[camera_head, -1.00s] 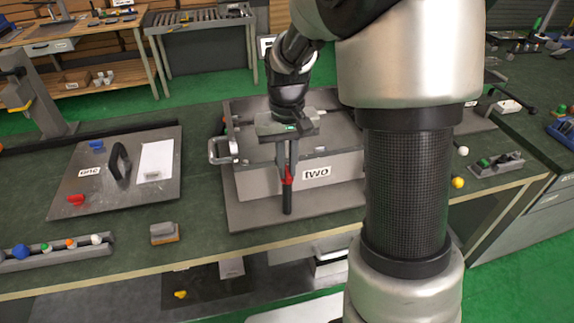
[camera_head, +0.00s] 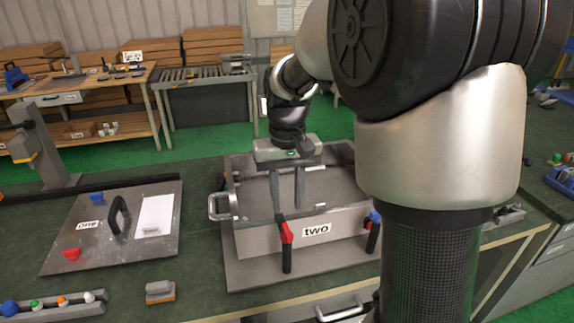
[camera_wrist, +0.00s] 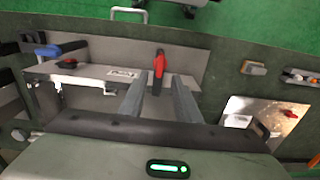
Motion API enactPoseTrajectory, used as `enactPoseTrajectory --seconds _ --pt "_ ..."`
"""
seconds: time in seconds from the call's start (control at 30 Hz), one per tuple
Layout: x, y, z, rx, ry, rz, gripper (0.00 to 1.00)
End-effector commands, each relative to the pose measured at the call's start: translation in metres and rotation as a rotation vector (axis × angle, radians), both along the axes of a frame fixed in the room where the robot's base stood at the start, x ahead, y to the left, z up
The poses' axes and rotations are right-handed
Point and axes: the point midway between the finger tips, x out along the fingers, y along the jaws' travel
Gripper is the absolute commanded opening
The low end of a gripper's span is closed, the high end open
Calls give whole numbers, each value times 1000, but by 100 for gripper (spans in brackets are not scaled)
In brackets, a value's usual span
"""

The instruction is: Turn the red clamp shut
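The red clamp (camera_head: 287,232) sits at the front wall of the grey box marked "two" (camera_head: 340,243), left of its label. Its black handle hangs down over the front. In the wrist view the red clamp (camera_wrist: 159,66) shows beyond and between the fingertips. My gripper (camera_head: 288,207) points down over the box, just behind and above the clamp. Its two fingers are apart with nothing between them; in the wrist view my gripper (camera_wrist: 157,84) also shows a clear gap. Whether a finger touches the clamp I cannot tell.
A blue clamp (camera_head: 375,218) is on the box's right front, partly beside my arm. A metal side handle (camera_head: 222,206) sticks out at the left. Left lies a plate marked "one" (camera_head: 100,245) with a black handle. A small block (camera_head: 160,291) and a rack of coloured balls (camera_head: 50,304) lie in front.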

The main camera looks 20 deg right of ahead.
Motion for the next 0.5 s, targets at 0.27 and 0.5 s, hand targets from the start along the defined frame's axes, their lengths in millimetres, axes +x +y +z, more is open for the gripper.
enactPoseTrajectory --seconds 0.27,0.5 --pt "1 0 66 0 -4 -1 30" --pt "0 0 92 0 -1 -1 30"
